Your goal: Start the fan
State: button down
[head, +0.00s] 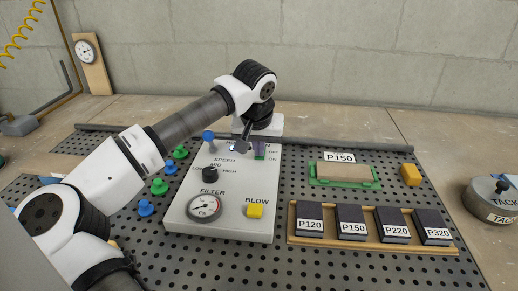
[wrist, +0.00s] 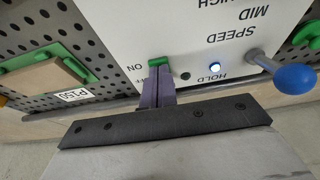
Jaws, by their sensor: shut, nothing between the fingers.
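The control box (head: 185,222) is a pale panel on the perforated bench. Its fan switch has a green handle (wrist: 158,62), beside the ON mark in the wrist view; the OFF mark is partly hidden. My gripper (wrist: 157,88) is shut and empty, its fingertips at the green handle, seemingly touching it. In the head view my gripper (head: 260,148) is over the back right of the box, and my wrist hides part of the switch's label. A lamp (wrist: 214,67) by the HOLD mark glows bluish white; a dark green lamp (wrist: 186,76) sits nearer the switch. No fan is identifiable.
A lever with a blue ball (wrist: 296,78) stands beside the lamps. The box also carries a black speed knob (head: 210,175), a filter gauge (head: 205,207) and a yellow BLOW button (head: 255,211). Right are a green P150 holder (head: 318,182) and a wooden rack (head: 293,235) of labelled blocks.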

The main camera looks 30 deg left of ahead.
jog(key=shift+w+r, duration=0.1)
jog(key=shift+w+a+r+p, duration=0.3)
jog(key=shift+w+p, duration=0.1)
jog(key=shift+w, duration=0.2)
jog(key=shift+f, duration=0.1)
